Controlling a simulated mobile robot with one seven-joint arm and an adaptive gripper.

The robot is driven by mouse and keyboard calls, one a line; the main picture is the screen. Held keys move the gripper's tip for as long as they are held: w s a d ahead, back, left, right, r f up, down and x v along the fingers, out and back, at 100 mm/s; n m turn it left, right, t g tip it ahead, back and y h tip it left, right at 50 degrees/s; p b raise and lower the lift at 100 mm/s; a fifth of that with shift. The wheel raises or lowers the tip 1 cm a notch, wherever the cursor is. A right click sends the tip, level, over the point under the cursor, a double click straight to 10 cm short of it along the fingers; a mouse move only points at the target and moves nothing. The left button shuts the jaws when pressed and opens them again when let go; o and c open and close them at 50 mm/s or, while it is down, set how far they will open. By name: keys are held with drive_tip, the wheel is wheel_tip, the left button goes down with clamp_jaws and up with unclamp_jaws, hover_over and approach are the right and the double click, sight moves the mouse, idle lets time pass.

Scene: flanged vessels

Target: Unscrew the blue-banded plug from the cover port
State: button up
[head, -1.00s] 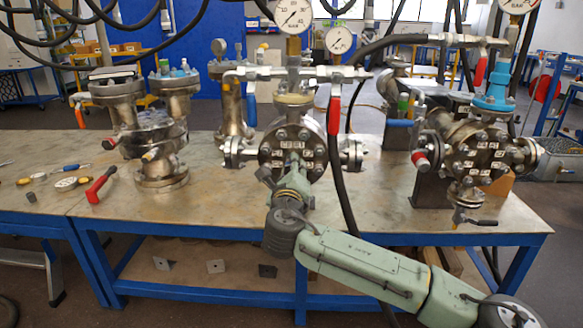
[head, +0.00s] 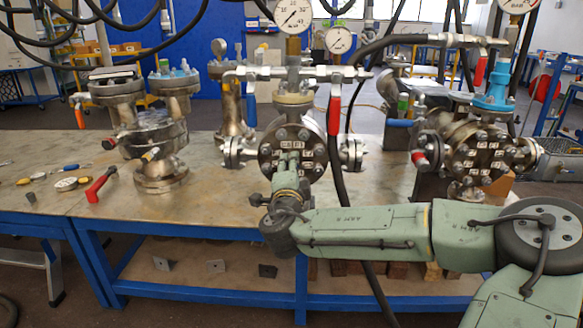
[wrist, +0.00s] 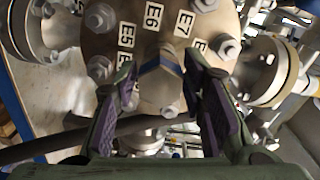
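The blue-banded plug (wrist: 161,85) sticks out of the labelled cover (wrist: 102,45) in the wrist view, with a narrow blue band near its base. The same round bolted cover (head: 265,152) belongs to the middle vessel in the head view. My gripper (wrist: 162,72) has its purple-padded fingers apart, one on each side of the plug. Narrow gaps seem to show between pads and plug; contact at the far tips is hard to judge. In the head view my gripper (head: 289,160) is at the cover front and hides the plug.
Side flanges (head: 352,153) flank the cover. A black hose (head: 338,190) hangs just right of it, and a red-handled valve (head: 334,115) is above. Other vessels stand left (head: 160,165) and right (head: 478,150). The front of the bench (head: 225,200) is mostly clear.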

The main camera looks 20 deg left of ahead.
drive_tip(key=shift+o, duration=1.2)
drive_tip(key=v, duration=1.2)
drive_tip(key=shift+c, duration=0.3)
